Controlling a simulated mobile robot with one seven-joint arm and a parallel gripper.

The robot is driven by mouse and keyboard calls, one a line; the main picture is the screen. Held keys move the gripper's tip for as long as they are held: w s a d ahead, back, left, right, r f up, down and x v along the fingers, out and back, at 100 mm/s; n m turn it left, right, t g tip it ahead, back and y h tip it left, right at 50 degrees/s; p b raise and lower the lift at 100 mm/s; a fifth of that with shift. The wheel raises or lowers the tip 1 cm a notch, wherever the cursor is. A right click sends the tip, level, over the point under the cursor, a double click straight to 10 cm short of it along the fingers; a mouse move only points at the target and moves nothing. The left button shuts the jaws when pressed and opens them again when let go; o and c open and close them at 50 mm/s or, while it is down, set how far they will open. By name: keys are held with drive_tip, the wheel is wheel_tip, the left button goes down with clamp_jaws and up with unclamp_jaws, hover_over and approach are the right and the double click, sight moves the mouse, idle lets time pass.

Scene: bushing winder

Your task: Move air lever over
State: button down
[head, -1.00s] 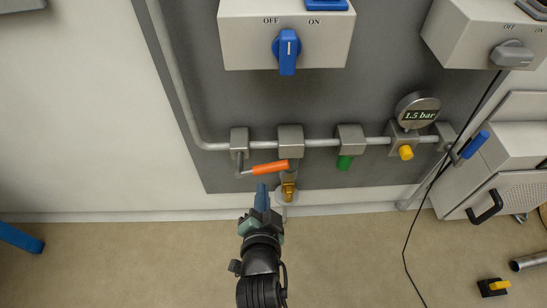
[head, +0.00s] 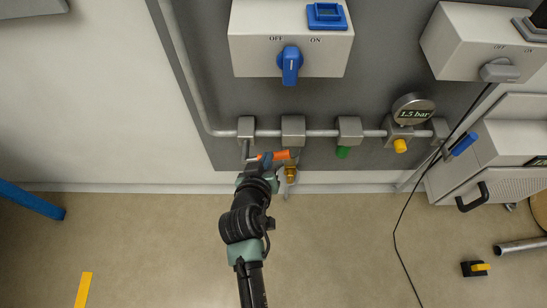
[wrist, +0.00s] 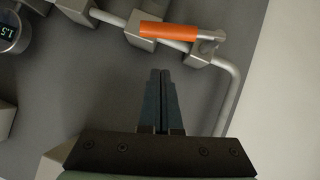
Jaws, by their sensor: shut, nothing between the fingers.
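A lever with an orange grip (head: 282,155) hangs on the grey pipe under the panel and lies roughly level. In the wrist view the orange grip (wrist: 168,32) and its metal arm show just beyond my fingertips. My gripper (head: 266,160) is at the lever's left part in the head view and hides some of it. In the wrist view my gripper (wrist: 160,74) has its two blue-grey fingers together, with nothing between them. I cannot tell whether the fingers touch the lever.
The pipe (head: 320,133) carries a green knob (head: 342,152), a yellow knob (head: 400,146), a 1.5 bar gauge (head: 412,110) and a blue-handled lever (head: 464,144). A switch box (head: 292,60) with a blue knob stands above. A black cable (head: 396,240) hangs at the right. The floor is mostly clear.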

drive_tip(key=w+d+f+b, duration=0.1)
drive_tip(key=w+f, duration=0.2)
drive_tip(key=f, duration=0.2)
drive_tip(key=shift+d+f+b, duration=0.15)
drive_tip(key=shift+d+b, duration=0.2)
drive_tip(key=shift+b, duration=0.05)
drive_tip(key=shift+w, duration=0.1)
